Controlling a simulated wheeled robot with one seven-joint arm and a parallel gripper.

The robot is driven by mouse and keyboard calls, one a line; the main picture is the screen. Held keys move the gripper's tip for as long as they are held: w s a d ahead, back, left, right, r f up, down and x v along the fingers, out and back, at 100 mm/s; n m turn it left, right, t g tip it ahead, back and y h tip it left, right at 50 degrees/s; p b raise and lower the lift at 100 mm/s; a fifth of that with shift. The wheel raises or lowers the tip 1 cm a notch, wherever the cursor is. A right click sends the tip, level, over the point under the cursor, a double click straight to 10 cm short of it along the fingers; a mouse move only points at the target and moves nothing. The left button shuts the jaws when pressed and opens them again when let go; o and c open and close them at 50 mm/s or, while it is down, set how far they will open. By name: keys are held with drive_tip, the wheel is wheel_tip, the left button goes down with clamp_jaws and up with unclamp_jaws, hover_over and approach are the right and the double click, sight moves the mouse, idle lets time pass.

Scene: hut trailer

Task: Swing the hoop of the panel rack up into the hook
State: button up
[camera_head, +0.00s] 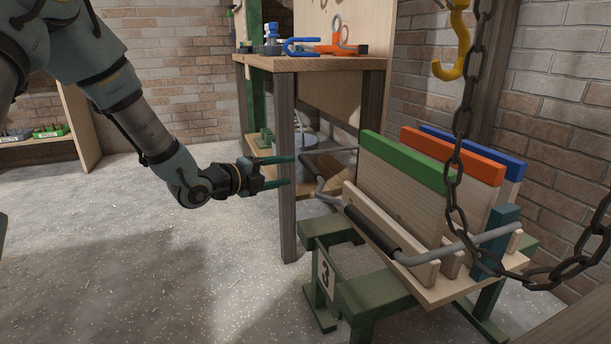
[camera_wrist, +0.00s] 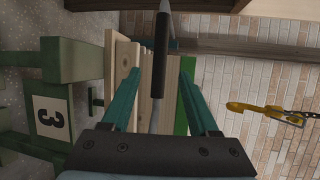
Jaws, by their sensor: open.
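The panel rack (camera_head: 450,287) stands on green legs and holds upright wooden panels with green (camera_head: 410,160), orange (camera_head: 455,155) and blue top edges. Its grey metal hoop (camera_head: 462,247) hangs low along the rack's near side, with a black grip (camera_head: 372,229) on the bar. The yellow hook (camera_head: 450,66) hangs above the rack. My gripper (camera_head: 287,172) is open and empty, left of the hoop and apart from it. In the wrist view the black grip (camera_wrist: 160,62) appears between my teal fingers (camera_wrist: 160,85), and the hook (camera_wrist: 262,109) is at the right.
A dark chain (camera_head: 455,165) hangs in front of the rack and loops right. A wooden workbench (camera_head: 310,63) with tools stands behind, its leg (camera_head: 287,225) just beyond my gripper. A green trestle marked 3 (camera_head: 325,275) is under the rack. The floor at left is clear.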

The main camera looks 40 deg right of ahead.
sight(306, 168)
drive_tip(key=d, duration=0.2)
drive_tip(key=d+f+b, duration=0.1)
drive_tip(key=d, duration=0.2)
drive_tip(key=d+b, duration=0.1)
drive_tip(key=d, duration=0.2)
drive_tip(key=shift+w+d+f, duration=0.15)
drive_tip(key=shift+d+f, duration=0.05)
drive_tip(key=shift+f, duration=0.15)
drive_tip(key=shift+d, duration=0.55)
clamp_jaws()
idle(0.5)
